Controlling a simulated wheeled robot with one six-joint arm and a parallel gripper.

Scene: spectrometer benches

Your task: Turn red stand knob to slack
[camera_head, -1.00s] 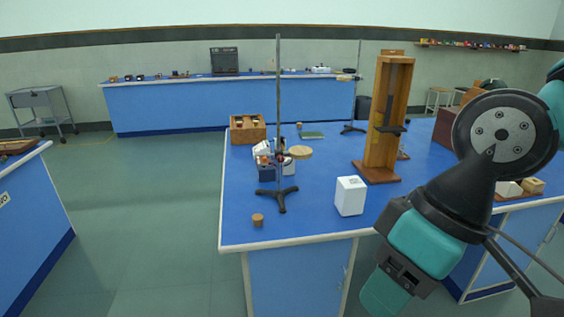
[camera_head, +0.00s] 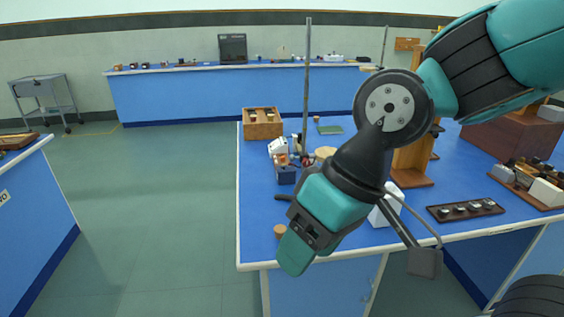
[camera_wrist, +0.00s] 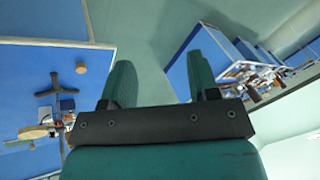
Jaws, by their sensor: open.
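The stand is a thin grey upright rod (camera_head: 306,85) near the left part of the front bench. My arm hides its lower part and most of its base in the head view. The dark three-legged base (camera_wrist: 53,93) shows at the left of the wrist view. A round wooden disc (camera_wrist: 32,132) sits at the stand's clamp. Small reddish parts show near the clamp, but I cannot clearly make out the red knob. My gripper (camera_wrist: 160,80) is open and empty, apart from the stand, with floor visible between its fingers.
A cork (camera_head: 280,231) stands near the bench's front left corner. A white box (camera_head: 385,211) is partly behind my arm. A wooden crate (camera_head: 262,130), a tall wooden frame (camera_head: 411,168) and a dark tray (camera_head: 465,210) are on the bench. Clear floor lies left.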

